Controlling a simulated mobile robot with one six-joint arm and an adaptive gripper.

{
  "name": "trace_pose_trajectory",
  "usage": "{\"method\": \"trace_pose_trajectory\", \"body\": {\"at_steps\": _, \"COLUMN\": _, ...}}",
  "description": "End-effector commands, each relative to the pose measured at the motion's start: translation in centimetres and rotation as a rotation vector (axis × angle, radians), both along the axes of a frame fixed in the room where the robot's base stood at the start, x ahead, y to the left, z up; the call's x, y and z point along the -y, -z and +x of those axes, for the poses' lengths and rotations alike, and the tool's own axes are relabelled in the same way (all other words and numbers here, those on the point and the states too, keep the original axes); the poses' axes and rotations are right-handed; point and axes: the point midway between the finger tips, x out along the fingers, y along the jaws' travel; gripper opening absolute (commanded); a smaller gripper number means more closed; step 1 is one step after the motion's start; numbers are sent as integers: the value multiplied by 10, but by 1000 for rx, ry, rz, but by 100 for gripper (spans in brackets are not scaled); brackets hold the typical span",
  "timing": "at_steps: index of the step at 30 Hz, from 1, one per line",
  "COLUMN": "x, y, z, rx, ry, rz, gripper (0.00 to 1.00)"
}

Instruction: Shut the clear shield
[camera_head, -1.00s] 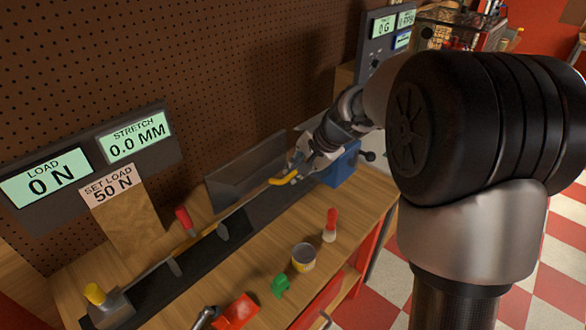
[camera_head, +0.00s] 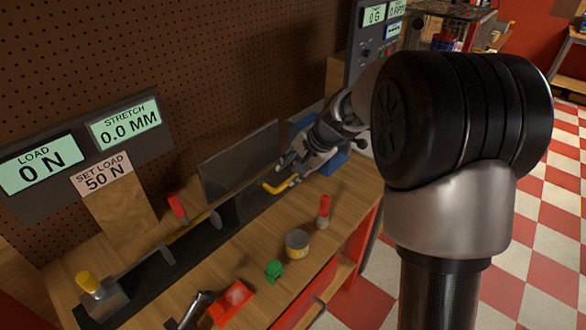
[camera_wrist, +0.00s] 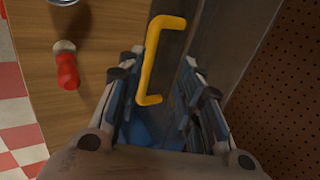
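The clear shield (camera_head: 238,162) is a smoky see-through panel. It stands raised along the back of the black test rig on the bench. A yellow bar handle (camera_head: 281,187) shows by its right end. In the wrist view the handle (camera_wrist: 150,62) lies ahead of and partly between my fingers. I cannot tell how near in depth they are. A grey see-through surface (camera_wrist: 232,40), likely the shield, lies right of it. My gripper (camera_head: 285,165) is just above the handle. In the wrist view my gripper (camera_wrist: 162,72) is open, with nothing clamped.
The black rig bed (camera_head: 190,245) runs along the bench, with a yellow-topped clamp (camera_head: 90,284) at its left end. A blue block (camera_head: 330,162) is behind my gripper.

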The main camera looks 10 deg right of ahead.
Motion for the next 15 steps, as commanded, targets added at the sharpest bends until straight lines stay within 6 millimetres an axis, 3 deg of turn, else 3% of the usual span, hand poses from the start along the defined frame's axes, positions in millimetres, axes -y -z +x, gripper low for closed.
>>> {"method": "trace_pose_trajectory", "body": {"at_steps": 5, "x": 3, "y": -8, "z": -3, "rx": 2, "ry": 1, "rz": 0, "gripper": 33}}
{"method": "trace_pose_trajectory", "body": {"at_steps": 15, "x": 25, "y": -67, "z": -32, "rx": 4, "ry": 3, "rz": -1, "gripper": 33}}
